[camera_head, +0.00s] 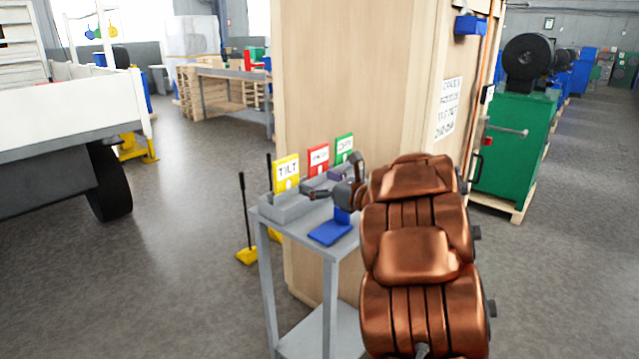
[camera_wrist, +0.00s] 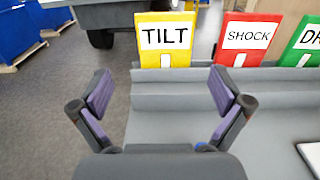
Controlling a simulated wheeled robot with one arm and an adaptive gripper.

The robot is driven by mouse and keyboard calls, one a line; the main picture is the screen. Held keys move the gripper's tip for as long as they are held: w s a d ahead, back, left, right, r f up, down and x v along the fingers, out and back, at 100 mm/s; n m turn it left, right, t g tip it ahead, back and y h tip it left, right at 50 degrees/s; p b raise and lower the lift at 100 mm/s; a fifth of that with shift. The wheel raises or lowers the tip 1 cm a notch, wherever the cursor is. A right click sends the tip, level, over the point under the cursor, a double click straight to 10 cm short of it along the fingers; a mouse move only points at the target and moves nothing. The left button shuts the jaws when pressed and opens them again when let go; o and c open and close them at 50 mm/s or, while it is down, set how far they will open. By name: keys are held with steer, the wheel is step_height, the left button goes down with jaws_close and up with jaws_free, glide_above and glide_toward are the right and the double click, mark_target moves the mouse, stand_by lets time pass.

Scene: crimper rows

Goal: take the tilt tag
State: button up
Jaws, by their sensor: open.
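The tilt tag (camera_head: 287,173) is a yellow card lettered TILT, standing upright in a grey holder (camera_head: 285,207) at the left end of the small grey cart. It also shows in the wrist view (camera_wrist: 165,40), top centre, beyond my fingers. My gripper (camera_wrist: 162,95) is open and empty, its purple-padded fingers on either side of the view, with the yellow tag ahead between them and apart from them. In the head view my gripper (camera_head: 325,185) is small and partly hidden by my copper arm.
A red SHOCK tag (camera_wrist: 248,40) and a green tag (camera_wrist: 302,42) stand right of the yellow one. A blue item (camera_head: 330,232) lies on the cart top (camera_head: 295,240). A tall wooden crate (camera_head: 345,80) stands close behind the cart.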

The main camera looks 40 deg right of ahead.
mark_target(288, 169)
steer(key=shift+d+p+x, duration=0.15)
steer(key=shift+p+x, duration=0.1)
steer(key=shift+x, duration=1.25)
steer(key=shift+d+p+x, duration=0.2)
steer(key=shift+x, duration=1.3)
steer(key=shift+r+b+x, duration=0.2)
steer(key=shift+b+x, duration=0.15)
steer(key=shift+x, duration=2.15)
steer(key=c, duration=1.1)
step_height(288, 169, up, 6)
steer(key=p, duration=0.3)
steer(key=shift+d, duration=0.1)
